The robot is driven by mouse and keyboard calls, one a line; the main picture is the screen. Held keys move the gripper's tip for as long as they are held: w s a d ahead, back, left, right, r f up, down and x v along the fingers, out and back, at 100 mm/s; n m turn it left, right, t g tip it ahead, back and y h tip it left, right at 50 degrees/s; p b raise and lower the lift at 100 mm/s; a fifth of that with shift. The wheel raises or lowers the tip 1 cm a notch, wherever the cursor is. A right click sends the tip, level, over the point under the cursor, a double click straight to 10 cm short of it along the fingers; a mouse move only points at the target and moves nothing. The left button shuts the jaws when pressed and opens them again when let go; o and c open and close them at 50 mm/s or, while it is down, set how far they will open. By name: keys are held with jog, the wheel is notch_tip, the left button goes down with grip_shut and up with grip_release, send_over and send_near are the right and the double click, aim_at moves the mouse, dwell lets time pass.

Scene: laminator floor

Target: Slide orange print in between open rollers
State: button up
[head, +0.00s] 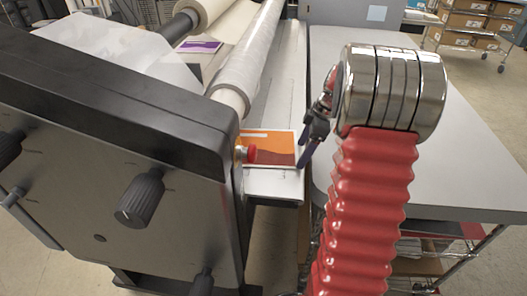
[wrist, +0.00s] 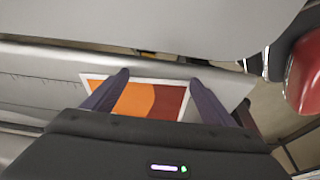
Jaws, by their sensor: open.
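The orange print (head: 270,146), orange and dark red with a white border, lies flat on the laminator's grey feed table (head: 274,186) at its near end. In the wrist view the print (wrist: 136,98) shows between and beyond my two fingers. My gripper (head: 312,150) is at the print's right edge in the head view; its fingers (wrist: 158,88) are open, and I cannot tell whether they touch the print. The white upper roller (head: 245,62) runs along the left of the feed table. The gap under it is hidden from this angle.
A purple print (head: 200,46) lies beyond the roller. A grey table (head: 440,150) stands at right, with a narrow gap before the feed table.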

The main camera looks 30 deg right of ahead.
aim_at(287, 152)
jog(key=shift+w+a, duration=0.65)
jog(key=shift+a, duration=0.25)
dwell(0.4)
jog(key=shift+s+d, duration=0.15)
jog(key=shift+d, duration=0.1)
dwell(0.4)
jog(key=shift+d, duration=0.1)
dwell(0.4)
jog(key=shift+w+d, duration=0.2)
jog(key=shift+w, duration=0.2)
jog(key=shift+w+a, duration=0.45)
jog(key=shift+a, duration=0.15)
jog(key=shift+w+a, duration=0.4)
jog(key=shift+a, duration=0.2)
dwell(1.2)
jog(key=shift+s+d, duration=0.15)
jog(key=shift+d, duration=0.1)
dwell(0.3)
jog(key=shift+w+d, duration=0.15)
jog(key=shift+w, duration=0.05)
dwell(0.3)
